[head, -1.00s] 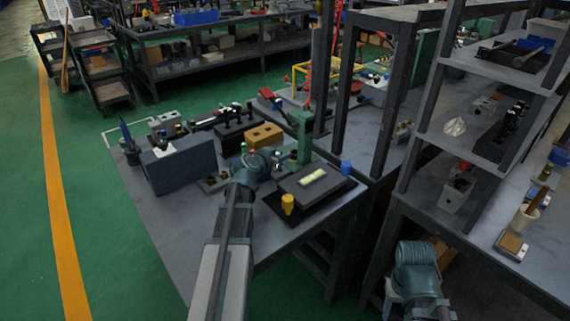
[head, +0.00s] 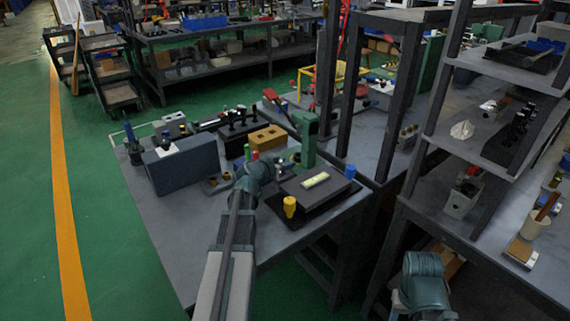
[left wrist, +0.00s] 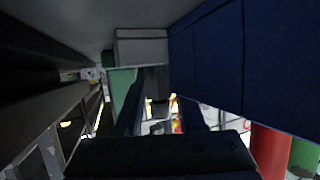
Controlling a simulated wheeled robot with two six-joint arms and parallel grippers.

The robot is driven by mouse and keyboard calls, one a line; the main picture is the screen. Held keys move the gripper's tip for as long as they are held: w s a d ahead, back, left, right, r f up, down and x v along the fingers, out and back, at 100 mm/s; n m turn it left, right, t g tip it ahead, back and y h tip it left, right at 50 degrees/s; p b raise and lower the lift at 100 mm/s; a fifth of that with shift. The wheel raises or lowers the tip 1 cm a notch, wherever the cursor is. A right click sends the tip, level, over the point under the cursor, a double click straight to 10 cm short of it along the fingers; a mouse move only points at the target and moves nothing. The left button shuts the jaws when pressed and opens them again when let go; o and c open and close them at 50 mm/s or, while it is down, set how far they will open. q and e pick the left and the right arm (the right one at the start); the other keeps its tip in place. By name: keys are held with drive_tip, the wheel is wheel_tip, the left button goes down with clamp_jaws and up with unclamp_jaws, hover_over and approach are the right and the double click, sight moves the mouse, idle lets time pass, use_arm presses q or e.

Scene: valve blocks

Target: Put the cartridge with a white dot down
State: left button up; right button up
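My left arm reaches from the bottom of the head view over the table. Its wrist (head: 255,175) is beside the black plate, and its fingers are hidden or too small to judge. In the left wrist view the left gripper (left wrist: 160,115) shows dark fingers with a dark shape between them. I cannot tell whether that is a held cartridge. A red cylinder (left wrist: 268,150) and a green cylinder (left wrist: 303,158) stand at the right there. They seem to match small red (head: 255,155) and green (head: 247,151) pieces in the head view. No white dot is discernible.
A grey-blue box (head: 181,163) stands at the table's left. A tan block with holes (head: 267,137), a green upright (head: 306,138), a black plate with a grey block (head: 317,185), a yellow cylinder (head: 290,206) and a blue cylinder (head: 350,171) crowd the table. Its front left is bare.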

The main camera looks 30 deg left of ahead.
use_arm(q)
drive_tip(key=p+v, duration=0.4)
drive_tip(key=v, duration=0.6)
drive_tip(key=shift+s+r, duration=0.2)
drive_tip(key=shift+r, duration=0.15)
drive_tip(key=shift+v, duration=0.75)
drive_tip(key=shift+f, duration=0.1)
drive_tip(key=shift+p, duration=0.35)
